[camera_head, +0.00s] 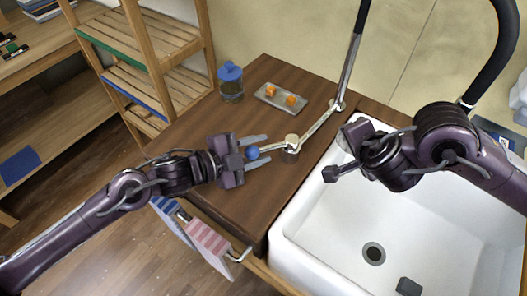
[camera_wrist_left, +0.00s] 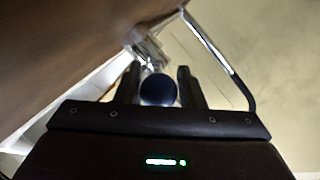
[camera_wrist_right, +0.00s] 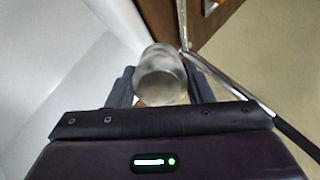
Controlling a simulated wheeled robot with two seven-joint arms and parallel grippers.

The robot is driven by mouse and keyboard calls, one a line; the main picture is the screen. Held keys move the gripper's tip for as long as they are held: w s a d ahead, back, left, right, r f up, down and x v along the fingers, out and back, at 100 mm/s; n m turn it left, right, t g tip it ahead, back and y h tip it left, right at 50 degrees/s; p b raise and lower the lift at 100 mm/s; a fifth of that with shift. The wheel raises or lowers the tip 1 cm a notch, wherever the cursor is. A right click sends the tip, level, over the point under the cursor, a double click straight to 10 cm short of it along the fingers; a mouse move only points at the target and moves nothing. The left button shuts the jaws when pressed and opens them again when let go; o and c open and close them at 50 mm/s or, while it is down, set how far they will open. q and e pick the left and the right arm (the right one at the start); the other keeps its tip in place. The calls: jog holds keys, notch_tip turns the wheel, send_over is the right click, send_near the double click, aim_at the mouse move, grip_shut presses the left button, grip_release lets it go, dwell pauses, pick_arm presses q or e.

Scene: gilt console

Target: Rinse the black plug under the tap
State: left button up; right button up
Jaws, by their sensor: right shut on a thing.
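The chrome tap (camera_head: 318,126) stands at the sink's left edge, with a blue ball knob (camera_head: 252,153) at the end of its arm. My left gripper (camera_head: 262,151) is open, with one finger on each side of the knob; the knob also shows in the left wrist view (camera_wrist_left: 158,90). A small black block (camera_head: 408,286), perhaps the plug, lies in the sink. No water shows.
The white sink (camera_head: 330,245) has a round drain (camera_head: 373,253). On the brown counter (camera_head: 190,135) are a blue-lidded jar (camera_head: 231,82) and a grey tray (camera_head: 281,98) with orange cubes. A wooden shelf (camera_head: 145,50) stands left. Striped towels hang at the counter's front.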

pick_arm(q)
jog(key=shift+w+d, duration=0.15)
jog(key=shift+d, duration=0.65)
pick_arm(e)
jog(key=shift+s+f, duration=0.15)
jog(key=shift+s, duration=0.15)
pick_arm(q)
jog(key=shift+w+f, duration=0.1)
jog(key=shift+w, duration=0.05)
jog(key=shift+c, duration=0.2)
pick_arm(e)
jog(key=shift+w, duration=0.15)
